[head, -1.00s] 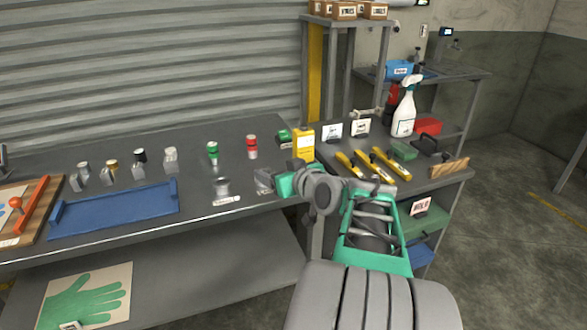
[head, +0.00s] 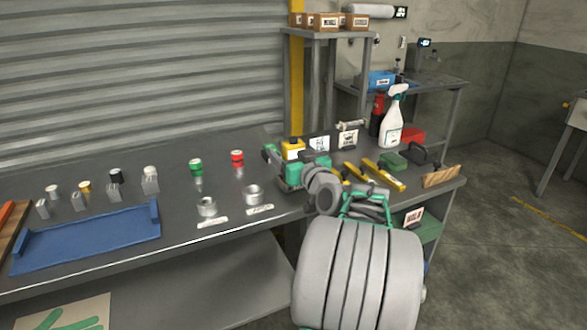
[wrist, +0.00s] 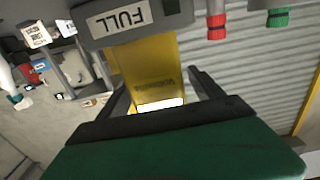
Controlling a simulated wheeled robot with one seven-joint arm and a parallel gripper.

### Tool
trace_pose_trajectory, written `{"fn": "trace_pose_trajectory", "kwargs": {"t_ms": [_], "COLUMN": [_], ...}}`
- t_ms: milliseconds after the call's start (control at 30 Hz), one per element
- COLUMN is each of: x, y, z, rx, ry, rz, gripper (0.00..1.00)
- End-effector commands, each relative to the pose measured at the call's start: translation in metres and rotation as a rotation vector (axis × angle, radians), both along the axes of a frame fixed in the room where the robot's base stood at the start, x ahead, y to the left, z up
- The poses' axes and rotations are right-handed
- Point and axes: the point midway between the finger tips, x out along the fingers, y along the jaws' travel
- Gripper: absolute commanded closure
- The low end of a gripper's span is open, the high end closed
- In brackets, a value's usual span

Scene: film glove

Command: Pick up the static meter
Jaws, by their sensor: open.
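In the wrist view the yellow body (wrist: 155,75) shows upside down between the two dark fingers of my gripper (wrist: 162,95). The fingers are apart, with gaps beside the yellow body. I cannot tell how deep it sits between them. Its lettering is too blurred to read.
A spray bottle (head: 392,120) and yellow tools (head: 385,177) are on the right. A FULL label (wrist: 118,18) is close by.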

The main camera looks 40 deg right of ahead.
Motion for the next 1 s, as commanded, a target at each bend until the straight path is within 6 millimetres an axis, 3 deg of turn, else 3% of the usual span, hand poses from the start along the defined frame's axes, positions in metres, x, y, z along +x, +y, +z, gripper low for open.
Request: {"fn": "trace_pose_trajectory", "kwargs": {"t_ms": [233,1000], "x": [0.0039,0.0037], "y": [-0.0023,-0.0020], "z": [0.0002,0.0002], "rx": [0.000,0.000], "ry": [-0.001,0.000], "rz": [-0.002,-0.002], "gripper": [0.24,0.87]}}
